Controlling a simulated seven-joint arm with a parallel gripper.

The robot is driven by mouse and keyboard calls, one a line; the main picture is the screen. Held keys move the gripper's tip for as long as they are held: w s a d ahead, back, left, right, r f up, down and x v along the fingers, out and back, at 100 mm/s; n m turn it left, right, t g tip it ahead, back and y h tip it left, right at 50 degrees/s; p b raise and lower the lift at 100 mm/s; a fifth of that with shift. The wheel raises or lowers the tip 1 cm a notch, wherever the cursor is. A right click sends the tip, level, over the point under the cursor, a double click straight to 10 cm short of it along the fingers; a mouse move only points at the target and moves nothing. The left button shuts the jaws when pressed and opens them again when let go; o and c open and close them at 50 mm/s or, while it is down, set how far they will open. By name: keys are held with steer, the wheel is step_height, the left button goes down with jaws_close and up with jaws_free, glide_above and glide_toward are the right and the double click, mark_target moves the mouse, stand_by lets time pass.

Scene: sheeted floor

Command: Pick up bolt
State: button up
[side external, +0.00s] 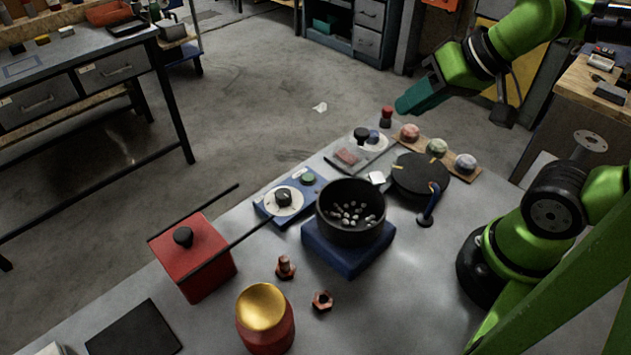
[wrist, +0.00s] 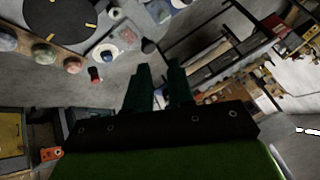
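A copper-brown bolt (side external: 285,268) stands upright on its head on the grey table, in the lower middle of the side external view. A matching nut (side external: 322,301) lies just right of it and nearer the camera. My gripper (side external: 402,106) is high at the upper right, far from the bolt, with teal fingers pointing left and slightly down. In the wrist view my gripper (wrist: 158,68) shows two dark green fingers with a gap between them and nothing held. I cannot make out the bolt in the wrist view.
A red box (side external: 205,265) with a black knob stands left of the bolt. A gold-topped red jar (side external: 264,318) is in front. A black pot (side external: 350,222) with pale pebbles sits on a blue block (side external: 350,258) behind. Bare table surrounds the bolt closely.

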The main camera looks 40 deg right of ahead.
steer(key=o, duration=0.8)
steer(key=shift+c, duration=0.2)
steer(key=n+g+h, duration=0.1)
steer(key=g+h, duration=0.1)
steer(key=g, duration=0.5)
glide_above(284, 259)
step_height(284, 259, down, 7)
steer(key=f, duration=1.2)
steer(key=shift+w, duration=0.25)
steer(key=shift+s+f, duration=0.15)
steer(key=shift+f, duration=1.1)
steer(key=shift+s+f, duration=0.1)
steer(key=shift+f, duration=1.15)
